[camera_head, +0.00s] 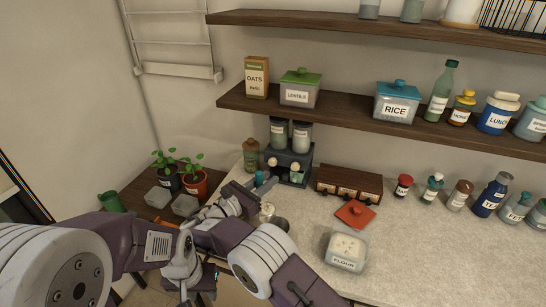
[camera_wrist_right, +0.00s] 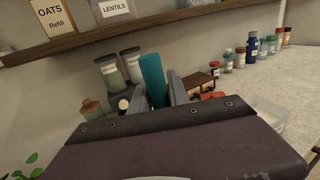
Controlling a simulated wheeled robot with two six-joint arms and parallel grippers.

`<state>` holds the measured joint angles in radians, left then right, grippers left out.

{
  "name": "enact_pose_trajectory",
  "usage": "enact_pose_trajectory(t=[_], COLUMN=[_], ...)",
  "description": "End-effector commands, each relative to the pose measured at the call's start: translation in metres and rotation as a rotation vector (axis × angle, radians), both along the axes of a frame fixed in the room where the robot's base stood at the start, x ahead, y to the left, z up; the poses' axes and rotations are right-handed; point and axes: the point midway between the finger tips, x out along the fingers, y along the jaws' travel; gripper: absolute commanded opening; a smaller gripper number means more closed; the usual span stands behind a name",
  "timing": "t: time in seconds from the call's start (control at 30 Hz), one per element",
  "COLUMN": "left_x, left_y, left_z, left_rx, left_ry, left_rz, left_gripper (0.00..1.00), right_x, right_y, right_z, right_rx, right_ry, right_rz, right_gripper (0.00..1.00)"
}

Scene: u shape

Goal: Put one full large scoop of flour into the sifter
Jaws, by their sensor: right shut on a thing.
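The flour box (camera_head: 345,262) stands open on the counter, a clear box with pale flour in it. Its red lid (camera_head: 355,214) lies behind it. My right gripper (camera_head: 248,190) is raised by the dispenser stand, left of the flour box, and is shut on a teal handle (camera_wrist_right: 153,80). The handle's other end is hidden, so I cannot see a scoop bowl or flour in it. A small metal vessel (camera_head: 281,224), perhaps the sifter, stands partly behind my right arm. My left gripper (camera_head: 203,282) is low at the left; its fingers are unclear.
A dispenser stand (camera_head: 290,166) and a wooden drawer box (camera_head: 349,185) stand along the wall. Several jars, including a blue one (camera_head: 491,195), line the back right. Potted plants (camera_head: 194,184) are on the left table. A shelf (camera_head: 390,120) hangs above. The front right counter is clear.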

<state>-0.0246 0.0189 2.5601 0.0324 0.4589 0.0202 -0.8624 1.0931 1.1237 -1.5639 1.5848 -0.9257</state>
Motion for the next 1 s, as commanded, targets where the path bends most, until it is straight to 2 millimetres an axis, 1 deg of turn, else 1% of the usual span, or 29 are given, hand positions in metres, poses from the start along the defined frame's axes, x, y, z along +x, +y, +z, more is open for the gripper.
enact_pose_trajectory(t=[0.03, 0.1, 0.2, 0.37, 0.5, 0.8, 0.83, 0.9, 0.97, 1.0], left_x=[0.000, 0.000, 0.000, 0.000, 0.000, 0.000, 0.000, 0.000, 0.000, 0.000], left_y=[0.000, 0.000, 0.000, 0.000, 0.000, 0.000, 0.000, 0.000, 0.000, 0.000], left_z=[0.005, 0.007, 0.009, 0.006, 0.000, -0.038, -0.033, -0.030, -0.031, -0.035], left_rx=[0.000, 0.000, 0.000, 0.000, 0.000, 0.000, 0.000, 0.000, 0.000, 0.000], left_ry=[0.000, 0.000, 0.000, 0.000, 0.000, 0.000, 0.001, 0.000, 0.000, 0.000], left_rz=[0.000, 0.000, 0.000, 0.000, 0.000, 0.000, 0.000, 0.000, 0.000, 0.000], left_gripper=[0.36, 0.36, 0.36, 0.36, 0.36, 0.36, 0.36, 0.36, 0.36, 0.36], right_x=[-0.001, -0.002, -0.002, -0.004, -0.010, -0.027, -0.027, -0.026, -0.026, -0.027], right_y=[0.000, 0.000, 0.001, -0.001, -0.013, -0.043, -0.042, -0.042, -0.042, -0.043], right_z=[-0.007, -0.014, -0.016, -0.017, -0.019, -0.025, -0.021, -0.019, -0.020, -0.022], right_rx=[-0.004, -0.002, 0.001, 0.020, 0.098, 0.316, 0.319, 0.315, 0.317, 0.326], right_ry=[0.002, 0.001, -0.002, -0.014, -0.057, -0.186, -0.187, -0.185, -0.185, -0.190], right_rz=[0.002, 0.004, 0.007, 0.008, 0.009, 0.009, 0.010, 0.010, 0.010, 0.010], right_gripper=[0.00, 0.00, 0.00, 0.00, 0.00, 0.00, 0.00, 0.00, 0.00, 0.00])
